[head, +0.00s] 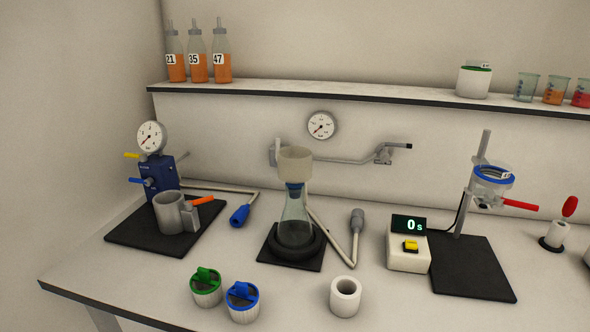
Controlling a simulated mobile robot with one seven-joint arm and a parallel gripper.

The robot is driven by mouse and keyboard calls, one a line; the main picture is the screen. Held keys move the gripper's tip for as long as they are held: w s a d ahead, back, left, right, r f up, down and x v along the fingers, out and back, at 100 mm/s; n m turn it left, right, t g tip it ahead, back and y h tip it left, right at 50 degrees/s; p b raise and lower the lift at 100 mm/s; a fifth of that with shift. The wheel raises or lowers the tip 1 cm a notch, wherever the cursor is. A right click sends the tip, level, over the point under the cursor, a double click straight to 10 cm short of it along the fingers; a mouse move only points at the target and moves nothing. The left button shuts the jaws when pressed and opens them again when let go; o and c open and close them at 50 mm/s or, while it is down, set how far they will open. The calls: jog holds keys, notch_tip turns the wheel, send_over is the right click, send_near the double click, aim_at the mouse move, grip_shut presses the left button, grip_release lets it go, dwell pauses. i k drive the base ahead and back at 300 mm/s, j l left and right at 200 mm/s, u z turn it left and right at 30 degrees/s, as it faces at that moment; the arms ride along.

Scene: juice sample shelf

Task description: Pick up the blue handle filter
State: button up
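A short whitish cylinder with a ribbed blue top and a raised blue handle, which looks like the blue handle filter (242,302), stands upright near the table's front edge in the head view. A similar piece with a green top and handle, the green handle filter (206,287), stands close to its left. Whether the two touch is hard to tell. My gripper is not in view, so its position and what it holds cannot be seen.
A white hollow cylinder (345,296) stands to the right. Behind are a flask (296,222) on a black mat, a timer box (408,252) reading 0 s, and a blue gauge device (160,178). A wall shelf (330,92) holds bottles and beakers. The front-left tabletop is clear.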

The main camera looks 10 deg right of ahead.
aim_at(242, 297)
jog(key=u, duration=0.9)
jog(key=l+u, duration=0.35)
jog(key=k+l+u, duration=0.1)
jog(key=l+u, duration=0.25)
jog(key=k+l, duration=0.15)
jog(key=l, duration=0.2)
jog(key=k+l, duration=0.15)
jog(key=l, duration=0.25)
